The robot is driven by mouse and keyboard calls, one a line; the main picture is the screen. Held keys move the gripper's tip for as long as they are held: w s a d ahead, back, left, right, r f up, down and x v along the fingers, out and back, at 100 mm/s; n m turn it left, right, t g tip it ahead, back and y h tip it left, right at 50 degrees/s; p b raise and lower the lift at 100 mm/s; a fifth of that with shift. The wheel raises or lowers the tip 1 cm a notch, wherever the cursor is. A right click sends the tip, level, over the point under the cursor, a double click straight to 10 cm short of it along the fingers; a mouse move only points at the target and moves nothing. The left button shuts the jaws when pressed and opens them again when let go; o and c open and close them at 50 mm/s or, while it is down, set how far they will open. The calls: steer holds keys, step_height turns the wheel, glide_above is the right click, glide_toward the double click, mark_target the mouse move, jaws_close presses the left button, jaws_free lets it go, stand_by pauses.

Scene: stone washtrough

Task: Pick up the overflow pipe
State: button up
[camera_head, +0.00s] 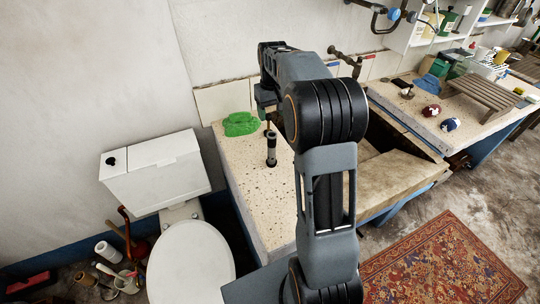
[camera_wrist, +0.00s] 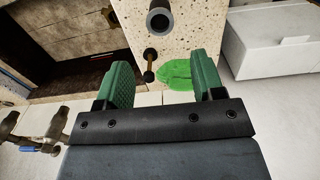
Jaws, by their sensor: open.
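The overflow pipe (camera_head: 271,151) is a dark grey upright tube with a dark collar, standing on the speckled stone slab (camera_head: 252,193) left of my arm. In the wrist view its hollow round top (camera_wrist: 159,20) shows near the upper edge, beyond my fingertips and apart from them. My gripper (camera_wrist: 163,72) is open, its two green fingers spread with nothing held. In the head view my gripper (camera_head: 266,98) is mostly hidden behind my arm, above the slab's back part.
A green cloth (camera_head: 240,124) lies on the slab near the wall. A slim brown-handled item (camera_wrist: 150,66) stands close to it. The white toilet (camera_head: 155,172) is left of the slab. The stone basin (camera_head: 395,182) is to the right, partly behind my arm.

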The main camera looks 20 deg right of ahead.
mark_target(272, 134)
steer(key=f, duration=0.6)
steer(key=shift+s+a+f, duration=0.15)
steer(key=shift+a, duration=0.1)
steer(key=shift+d+f, duration=0.1)
steer(key=shift+f, duration=0.35)
steer(key=shift+s+f+p, duration=0.1)
steer(key=shift+f+p, duration=0.35)
steer(key=shift+f, duration=2.05)
jaws_close()
